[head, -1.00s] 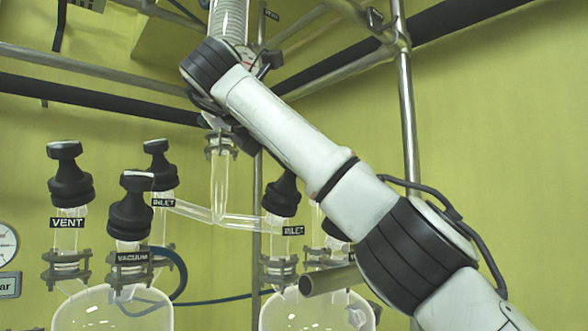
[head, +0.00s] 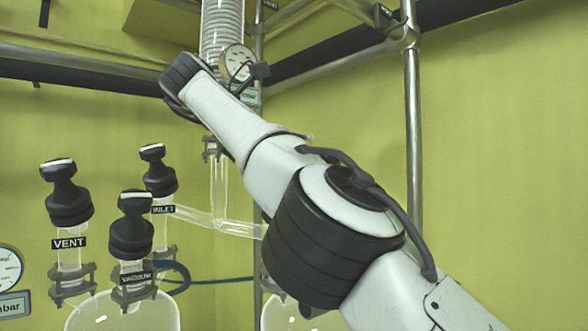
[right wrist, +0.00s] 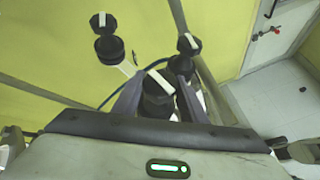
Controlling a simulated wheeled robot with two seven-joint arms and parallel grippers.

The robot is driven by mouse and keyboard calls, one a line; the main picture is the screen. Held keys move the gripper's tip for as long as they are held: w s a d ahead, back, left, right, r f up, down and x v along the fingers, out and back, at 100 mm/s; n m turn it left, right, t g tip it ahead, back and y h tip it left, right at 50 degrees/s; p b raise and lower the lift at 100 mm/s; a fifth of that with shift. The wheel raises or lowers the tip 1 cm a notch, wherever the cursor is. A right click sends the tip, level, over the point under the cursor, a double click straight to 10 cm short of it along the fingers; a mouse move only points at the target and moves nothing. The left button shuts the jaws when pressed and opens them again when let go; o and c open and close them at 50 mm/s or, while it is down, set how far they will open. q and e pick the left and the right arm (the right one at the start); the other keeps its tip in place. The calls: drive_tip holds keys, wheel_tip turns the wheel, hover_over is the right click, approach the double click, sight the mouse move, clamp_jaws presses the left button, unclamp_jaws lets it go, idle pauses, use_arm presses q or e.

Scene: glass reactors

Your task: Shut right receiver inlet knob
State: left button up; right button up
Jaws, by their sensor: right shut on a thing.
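In the right wrist view my right gripper (right wrist: 158,100) is shut on a black knob (right wrist: 158,86) with a white bar across its top. No label is readable on this knob. In the head view my right arm crosses the middle and hides the right receiver's inlet knob and my right gripper. Part of the right receiver (head: 283,314) shows below the arm. The left receiver's INLET knob (head: 158,172) stands uncovered on its glass neck. My left gripper is in neither view.
The VENT knob (head: 67,192) and VACUUM knob (head: 132,223) stand at the left of the head view. Two other black knobs (right wrist: 109,47) (right wrist: 182,64) stand near my fingers in the wrist view. Metal rails (head: 413,140) frame the area.

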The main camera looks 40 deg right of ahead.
drive_tip(key=shift+f, duration=0.15)
drive_tip(key=o, duration=1.1)
drive_tip(key=shift+c, duration=0.2)
